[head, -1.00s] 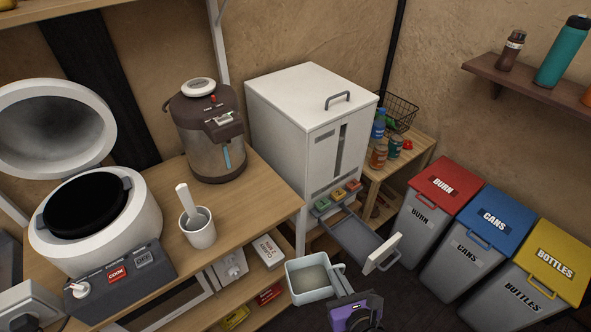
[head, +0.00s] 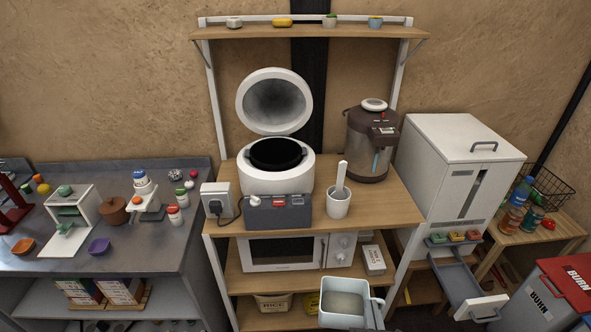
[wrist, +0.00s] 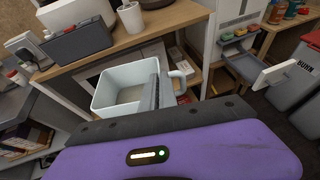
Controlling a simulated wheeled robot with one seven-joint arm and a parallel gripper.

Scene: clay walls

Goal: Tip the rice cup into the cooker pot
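The rice cup (head: 345,303) is a pale, square, open cup with a handle on its right side and greyish contents inside. It is near upright at the bottom of the head view, in front of the shelf unit. In the wrist view the cup (wrist: 125,85) is in front of my purple gripper body. My gripper (wrist: 157,92) is shut on the cup at its handle side; one dark finger shows and the other is hidden. The rice cooker (head: 277,179) stands on the wooden counter with its lid (head: 274,101) raised. Its black pot (head: 277,153) is open on top, up and left of the cup.
A white beaker with a paddle (head: 339,203) stands right of the cooker. A kettle-like dispenser (head: 371,145) is behind it. A microwave (head: 283,252) sits below the counter. An open drawer (head: 468,288) juts out at the right. A shelf (head: 310,32) hangs above.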

